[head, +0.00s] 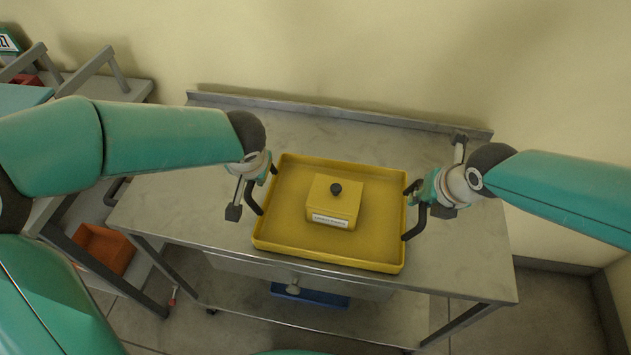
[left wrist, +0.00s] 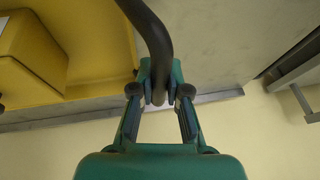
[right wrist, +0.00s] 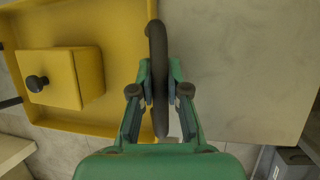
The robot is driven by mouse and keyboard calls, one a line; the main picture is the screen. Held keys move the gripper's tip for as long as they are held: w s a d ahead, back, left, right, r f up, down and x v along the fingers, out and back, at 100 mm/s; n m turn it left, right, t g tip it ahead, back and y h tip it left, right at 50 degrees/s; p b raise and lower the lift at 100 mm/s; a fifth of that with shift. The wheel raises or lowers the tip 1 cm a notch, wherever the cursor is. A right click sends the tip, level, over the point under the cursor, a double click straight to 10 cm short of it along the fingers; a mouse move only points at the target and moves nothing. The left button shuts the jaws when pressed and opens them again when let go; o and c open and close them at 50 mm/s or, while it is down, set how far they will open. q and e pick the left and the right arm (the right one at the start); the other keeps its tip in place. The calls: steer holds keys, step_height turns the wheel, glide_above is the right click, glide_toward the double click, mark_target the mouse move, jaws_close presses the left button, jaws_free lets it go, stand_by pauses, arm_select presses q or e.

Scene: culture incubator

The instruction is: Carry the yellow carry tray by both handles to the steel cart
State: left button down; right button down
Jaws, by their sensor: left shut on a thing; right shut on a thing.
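The yellow carry tray (head: 280,232) is over the steel cart (head: 470,268), level as far as I can tell; whether it rests on the top or hovers just above it I cannot tell. A yellow box with a black knob and a white label (head: 335,200) stands in the tray. My left gripper (head: 264,172) is shut on the tray's left black handle (left wrist: 152,35), which shows between its fingers in the left wrist view. My right gripper (head: 415,192) is shut on the right black handle (right wrist: 158,60).
A grey shelf unit (head: 128,88) stands to the left, with an orange bin (head: 103,248) low down. The cart has a raised back edge (head: 330,112) along the wall. A blue object (head: 310,295) lies on the lower level. The cart top is otherwise clear.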

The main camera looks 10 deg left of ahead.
arm_select(q)
steer(key=c, duration=1.2)
jaws_free()
steer(key=shift+f, duration=0.1)
arm_select(e)
steer(key=c, duration=1.2)
jaws_free()
steer(key=shift+f, duration=0.1)
arm_select(q)
steer(key=shift+o, duration=0.2)
arm_select(e)
steer(key=shift+o, duration=0.2)
steer(key=shift+s+r, duration=0.1)
steer(key=shift+r, duration=0.15)
arm_select(q)
steer(key=v, duration=1.2)
arm_select(e)
steer(key=v, duration=1.1)
steer(key=shift+r, duration=0.15)
arm_select(q)
steer(key=shift+f, duration=0.1)
arm_select(e)
steer(key=shift+s+d, duration=0.1)
